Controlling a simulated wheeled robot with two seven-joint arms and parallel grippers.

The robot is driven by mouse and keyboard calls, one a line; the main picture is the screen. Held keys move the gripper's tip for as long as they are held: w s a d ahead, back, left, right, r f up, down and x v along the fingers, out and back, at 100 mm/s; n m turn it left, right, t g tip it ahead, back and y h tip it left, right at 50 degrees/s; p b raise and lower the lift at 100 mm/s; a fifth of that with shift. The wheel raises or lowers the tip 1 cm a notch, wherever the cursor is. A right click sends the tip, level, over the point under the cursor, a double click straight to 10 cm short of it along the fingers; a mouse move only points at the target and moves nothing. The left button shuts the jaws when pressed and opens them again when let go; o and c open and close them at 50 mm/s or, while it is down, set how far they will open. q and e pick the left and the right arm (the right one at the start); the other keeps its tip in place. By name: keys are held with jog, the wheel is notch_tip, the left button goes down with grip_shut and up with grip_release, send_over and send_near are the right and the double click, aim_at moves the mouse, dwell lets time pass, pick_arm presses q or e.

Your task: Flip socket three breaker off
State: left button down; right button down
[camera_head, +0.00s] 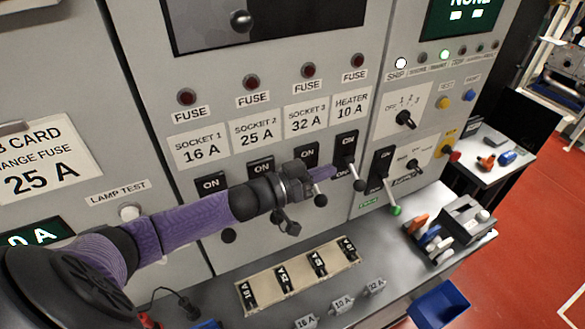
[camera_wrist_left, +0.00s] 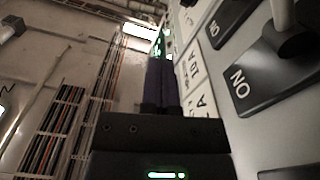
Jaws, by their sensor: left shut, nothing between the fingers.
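The socket 3 breaker (camera_head: 306,153) is a black plate marked ON under the "SOCKET 3 32 A" label on the grey panel. A black lever knob (camera_head: 320,200) shows below it; my gripper hides part of the lever between. My left gripper (camera_head: 328,172) is shut and empty, in front of the panel between the socket 3 and heater breakers. I cannot tell whether it touches a lever. In the left wrist view its closed fingers (camera_wrist_left: 161,82) point up the picture, beside black ON plates (camera_wrist_left: 254,78). My right gripper is out of view.
The heater breaker (camera_head: 346,142) is close right of the fingertips. Socket 2 (camera_head: 261,165) and socket 1 (camera_head: 211,183) breakers are to the left, partly behind my arm. A fuse tray (camera_head: 265,289) lies on the shelf below. A green-tipped lever (camera_head: 395,210) sticks out at right.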

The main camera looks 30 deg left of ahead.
pick_arm(q)
jog(key=v, duration=0.9)
jog(key=shift+f, duration=0.3)
